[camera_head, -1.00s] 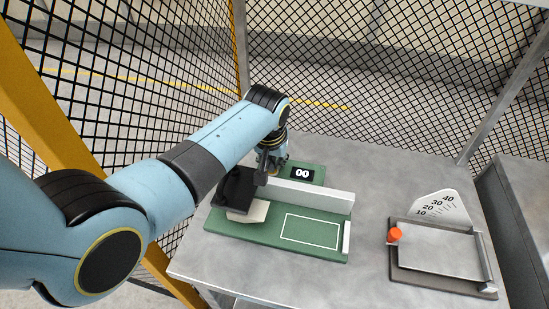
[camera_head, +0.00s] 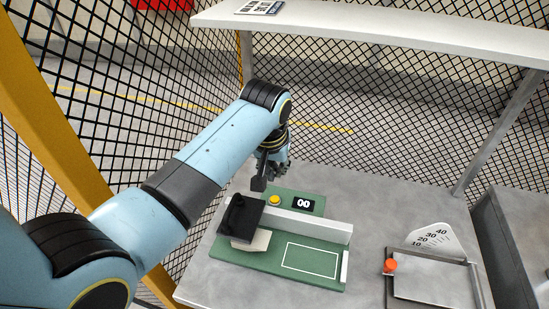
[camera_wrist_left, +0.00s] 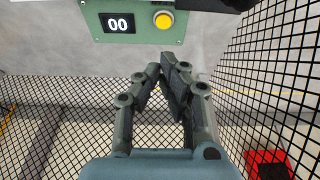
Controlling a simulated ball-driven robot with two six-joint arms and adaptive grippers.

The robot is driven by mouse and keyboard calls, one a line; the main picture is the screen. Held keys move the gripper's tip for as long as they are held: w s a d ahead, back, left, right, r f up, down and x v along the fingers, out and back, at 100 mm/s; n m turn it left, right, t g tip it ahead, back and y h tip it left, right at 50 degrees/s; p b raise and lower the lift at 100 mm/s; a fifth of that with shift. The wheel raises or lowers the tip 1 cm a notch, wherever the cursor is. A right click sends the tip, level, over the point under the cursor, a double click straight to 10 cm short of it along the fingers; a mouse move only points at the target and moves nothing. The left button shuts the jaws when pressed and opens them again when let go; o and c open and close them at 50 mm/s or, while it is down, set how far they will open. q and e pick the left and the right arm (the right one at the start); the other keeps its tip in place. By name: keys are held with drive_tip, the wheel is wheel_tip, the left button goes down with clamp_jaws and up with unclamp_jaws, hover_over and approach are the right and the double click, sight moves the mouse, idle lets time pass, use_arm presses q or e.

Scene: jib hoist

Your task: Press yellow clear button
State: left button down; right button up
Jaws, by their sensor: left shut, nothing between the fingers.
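The button also shows at the top of the left wrist view (camera_wrist_left: 163,20), beside the display (camera_wrist_left: 119,24). My left gripper (camera_head: 270,178) is shut and empty, above and behind the button in the head view. In the left wrist view its fingertips (camera_wrist_left: 165,68) point toward the button's panel with a visible gap, not touching it. My right gripper is not in view.
A black lever block (camera_head: 239,217) stands left of the button, and a grey fence bar (camera_head: 310,225) runs in front of the display. A tilting plate with an orange knob (camera_head: 390,265) is at the right. Wire mesh encloses the back, and a shelf (camera_head: 380,24) hangs above.

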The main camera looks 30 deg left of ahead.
use_arm(q)
drive_tip(key=v, duration=0.3)
idle(0.5)
idle(0.5)
